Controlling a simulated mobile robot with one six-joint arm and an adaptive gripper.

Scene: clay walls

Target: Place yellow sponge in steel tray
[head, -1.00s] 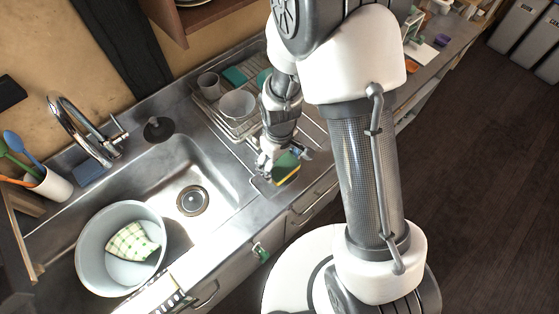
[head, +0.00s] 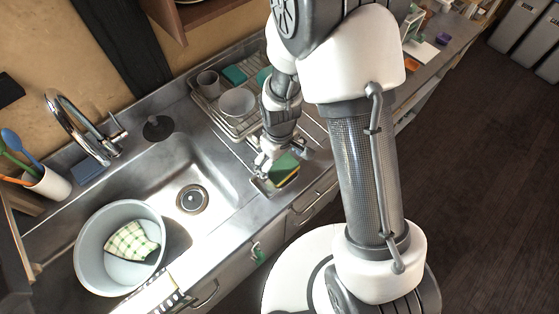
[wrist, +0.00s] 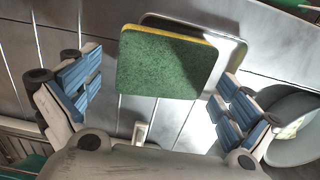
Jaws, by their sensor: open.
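The yellow sponge (head: 285,167) has a green scouring face turned up and a thin yellow edge. In the wrist view the sponge (wrist: 165,64) sits between my fingers, apart from both. The steel tray (wrist: 238,52) is shallow with a raised rim, and the sponge covers much of it. In the head view the tray (head: 262,186) lies on the counter right of the sink. The sponge is over the tray; I cannot tell whether it lies flat inside or leans on the rim. My gripper (wrist: 160,96) is open; in the head view my gripper (head: 265,162) is beside the sponge.
A dish rack (head: 222,115) with a white bowl (head: 237,102) and a grey cup (head: 208,80) stands behind. The sink (head: 190,170) is to the left, with a grey tub (head: 92,262) holding a checked cloth (head: 133,241). The counter's front edge is close to the tray.

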